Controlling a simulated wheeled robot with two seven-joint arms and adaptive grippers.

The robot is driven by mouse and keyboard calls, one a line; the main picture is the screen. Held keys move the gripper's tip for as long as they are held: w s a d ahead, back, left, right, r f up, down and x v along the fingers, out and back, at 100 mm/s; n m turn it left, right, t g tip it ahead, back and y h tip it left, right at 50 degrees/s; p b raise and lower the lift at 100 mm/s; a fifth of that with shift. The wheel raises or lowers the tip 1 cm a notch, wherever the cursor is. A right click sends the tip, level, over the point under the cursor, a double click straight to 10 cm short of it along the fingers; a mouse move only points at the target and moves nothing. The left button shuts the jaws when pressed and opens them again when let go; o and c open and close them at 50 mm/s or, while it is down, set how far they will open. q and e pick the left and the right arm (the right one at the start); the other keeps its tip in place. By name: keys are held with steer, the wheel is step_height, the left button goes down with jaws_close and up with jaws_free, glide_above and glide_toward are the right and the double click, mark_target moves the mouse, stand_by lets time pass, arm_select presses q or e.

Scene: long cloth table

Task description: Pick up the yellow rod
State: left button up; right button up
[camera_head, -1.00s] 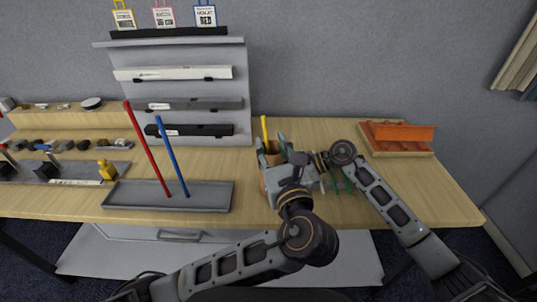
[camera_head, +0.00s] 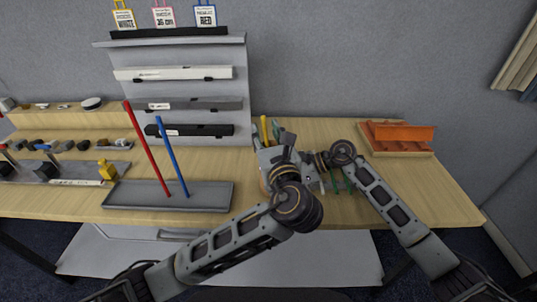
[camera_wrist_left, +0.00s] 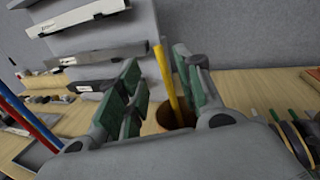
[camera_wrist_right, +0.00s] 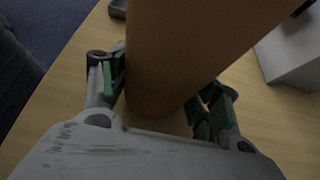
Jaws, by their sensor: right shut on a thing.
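The yellow rod (camera_head: 264,128) stands in a brown cylindrical holder (camera_wrist_left: 176,117) on the right half of the table. In the left wrist view the rod (camera_wrist_left: 166,78) rises, slightly tilted, between the green-padded fingers of my left gripper (camera_wrist_left: 156,66). These fingers are open, with a clear gap on the left side of the rod. My right gripper (camera_wrist_right: 165,88) is shut on the brown holder (camera_wrist_right: 190,45), with one finger on each side. In the head view my left gripper (camera_head: 268,138) and wrist hide most of the holder.
A grey tray (camera_head: 215,202) with an upright red rod (camera_head: 146,147) and blue rod (camera_head: 172,155) lies left of the holder. A grey rack (camera_head: 190,90) stands behind. An orange object (camera_head: 400,133) sits on a wooden tray at right. My two wrists are close together.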

mark_target(265, 126)
arm_select(q)
steer(key=shift+x, duration=2.5)
steer(key=shift+d, duration=0.2)
jaws_close()
